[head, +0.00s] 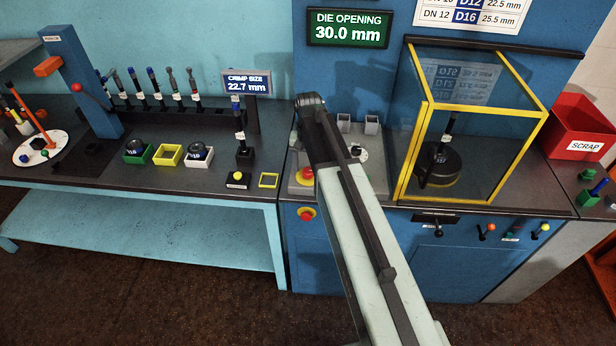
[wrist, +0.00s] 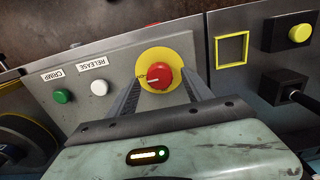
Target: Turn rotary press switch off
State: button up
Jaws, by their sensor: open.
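The rotary press switch is a red round knob (wrist: 157,75) on a yellow disc, set in the grey control panel (wrist: 115,60). A small pale mark and lettering at the knob are too small to read surely. In the wrist view my gripper (wrist: 160,78) is open, with one finger on each side of the yellow disc and the knob between them. I cannot tell whether the fingers touch it. In the head view the red knob (head: 306,175) shows beside my arm; my gripper is hidden there behind the arm.
A green CRIMP button (wrist: 63,96) and a white RELEASE button (wrist: 99,88) sit on the same panel. A second red knob (head: 306,214) is on the press's front face. A yellow-framed guard (head: 403,150) stands right of my arm. The bench holds a black block (wrist: 283,88).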

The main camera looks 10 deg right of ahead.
jog(key=shift+f, duration=0.8)
jog(key=shift+r, duration=0.1)
grip_shut()
